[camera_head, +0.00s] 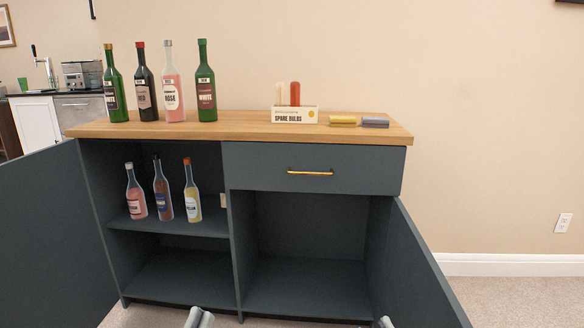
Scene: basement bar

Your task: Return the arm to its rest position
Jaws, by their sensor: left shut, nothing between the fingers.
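My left gripper (199,318) shows at the bottom edge, in front of the cabinet. Its fingers are shut and hold nothing. The small tip of my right gripper (385,322) just enters at the bottom edge, farther right. Too little of it shows to tell whether it is open. Most of both arms is out of the picture.
A dark cabinet (330,185) stands ahead with its left door (50,240) and right door (415,270) swung open. Several bottles (173,95) and a spare bulbs box (294,115) stand on top. Three bottles (162,192) stand on the left shelf. The lower compartments are empty.

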